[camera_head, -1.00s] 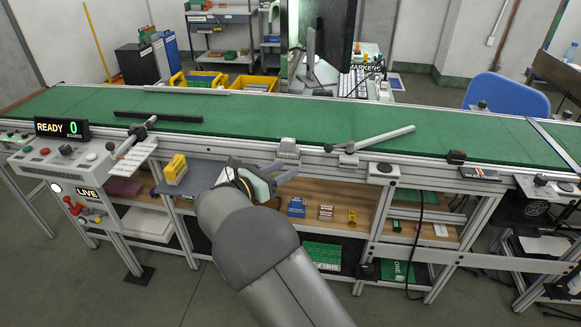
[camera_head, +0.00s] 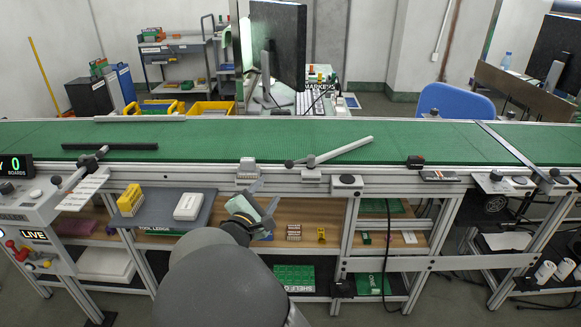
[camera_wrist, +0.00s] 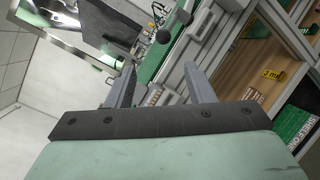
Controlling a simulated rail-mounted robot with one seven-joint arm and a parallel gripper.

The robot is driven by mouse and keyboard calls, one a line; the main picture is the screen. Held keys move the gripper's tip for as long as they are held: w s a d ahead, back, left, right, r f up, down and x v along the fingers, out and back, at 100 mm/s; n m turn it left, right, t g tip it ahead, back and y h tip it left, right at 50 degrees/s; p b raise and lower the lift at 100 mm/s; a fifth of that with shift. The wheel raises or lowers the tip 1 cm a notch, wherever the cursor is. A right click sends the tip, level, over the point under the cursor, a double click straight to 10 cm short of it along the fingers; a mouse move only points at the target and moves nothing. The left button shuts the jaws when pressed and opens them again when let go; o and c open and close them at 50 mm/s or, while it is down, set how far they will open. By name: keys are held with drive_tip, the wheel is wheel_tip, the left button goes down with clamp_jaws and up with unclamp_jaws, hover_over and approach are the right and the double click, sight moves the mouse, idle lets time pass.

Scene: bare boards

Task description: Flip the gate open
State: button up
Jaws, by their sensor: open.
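A pale grey gate bar (camera_head: 343,150) lies slanted over the green conveyor belt (camera_head: 220,142), right of centre. Its near end meets a pivot with a dark round knob (camera_head: 289,164) at the belt's front rail. In the wrist view a dark ball knob (camera_wrist: 163,36) shows beyond the fingers; I cannot tell for sure whether it is the gate's. My gripper (camera_head: 266,196) is open and empty, in front of and below the front rail, left of the gate's pivot and apart from it. Its two spread fingers also show in the wrist view (camera_wrist: 160,88).
A small grey block-like fixture (camera_head: 247,169) stands on the front rail above my gripper. Another lever (camera_head: 85,170) sits at the left by the control panel. A dark bar (camera_head: 110,146) lies on the belt. Shelves with small parts (camera_head: 294,232) are below the rail.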

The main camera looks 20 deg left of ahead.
sight(292, 161)
drive_tip(key=shift+m, duration=0.3)
drive_tip(key=w, duration=0.5)
drive_tip(key=w+d+p, duration=0.1)
drive_tip(key=w, duration=0.5)
drive_tip(key=w+d, duration=0.1)
drive_tip(key=w, duration=0.5)
drive_tip(key=shift+w+f, duration=0.1)
drive_tip(key=shift+f, duration=0.05)
drive_tip(key=shift+d, duration=0.1)
